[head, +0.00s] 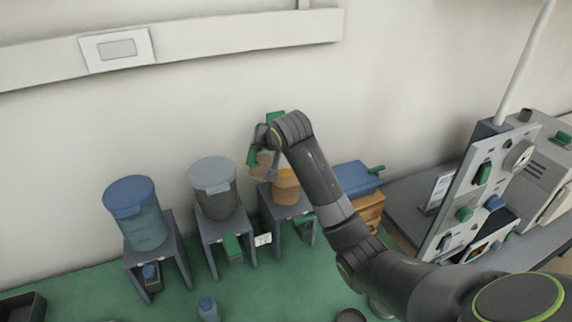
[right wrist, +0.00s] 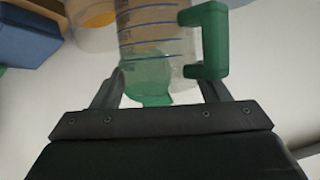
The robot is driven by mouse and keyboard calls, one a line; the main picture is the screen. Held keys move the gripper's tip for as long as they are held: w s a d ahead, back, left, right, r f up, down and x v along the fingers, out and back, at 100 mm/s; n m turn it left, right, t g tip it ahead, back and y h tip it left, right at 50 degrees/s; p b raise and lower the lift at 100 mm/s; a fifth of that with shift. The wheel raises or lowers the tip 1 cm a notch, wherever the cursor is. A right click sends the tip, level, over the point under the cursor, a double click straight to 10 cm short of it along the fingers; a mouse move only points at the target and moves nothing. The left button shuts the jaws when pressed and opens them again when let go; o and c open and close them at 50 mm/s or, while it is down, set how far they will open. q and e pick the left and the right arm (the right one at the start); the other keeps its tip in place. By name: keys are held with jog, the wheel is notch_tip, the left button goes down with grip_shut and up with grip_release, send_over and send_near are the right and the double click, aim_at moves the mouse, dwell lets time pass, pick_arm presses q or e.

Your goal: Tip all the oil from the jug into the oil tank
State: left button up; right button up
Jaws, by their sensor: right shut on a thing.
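The jug (right wrist: 160,32) is clear, with blue graduation lines and a green handle (right wrist: 204,40). My right gripper (right wrist: 160,92) is shut on the jug. In the head view the jug (head: 262,166) is partly hidden by the gripper (head: 266,145) and looks tilted. A brownish tint shows through its wall; how much oil is inside I cannot tell. The tank with orange-yellow contents (head: 287,190) stands open on a grey stand, just right of and below the jug. Part of this tank (right wrist: 90,30) shows in the right wrist view. My left gripper is not in view.
A blue-lidded tank (head: 137,220) and a grey-lidded tank (head: 216,190) stand on stands (head: 172,252) to the left. A blue box (head: 357,177) is right of the orange tank. A control panel (head: 478,190) stands at right. The wall is close behind.

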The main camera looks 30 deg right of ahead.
jog(key=shift+d, duration=0.15)
jog(key=shift+w+y, duration=0.1)
jog(key=shift+y, duration=0.2)
jog(key=shift+d+m+g, duration=0.15)
jog(key=shift+m+g, duration=0.15)
jog(key=shift+y, duration=0.3)
jog(key=shift+w+d, duration=0.1)
jog(key=shift+g+y, duration=0.3)
dwell(0.4)
jog(key=shift+w+d+f, duration=0.1)
jog(key=shift+d+f, duration=0.05)
jog(key=shift+f, duration=0.05)
jog(key=shift+m, duration=0.3)
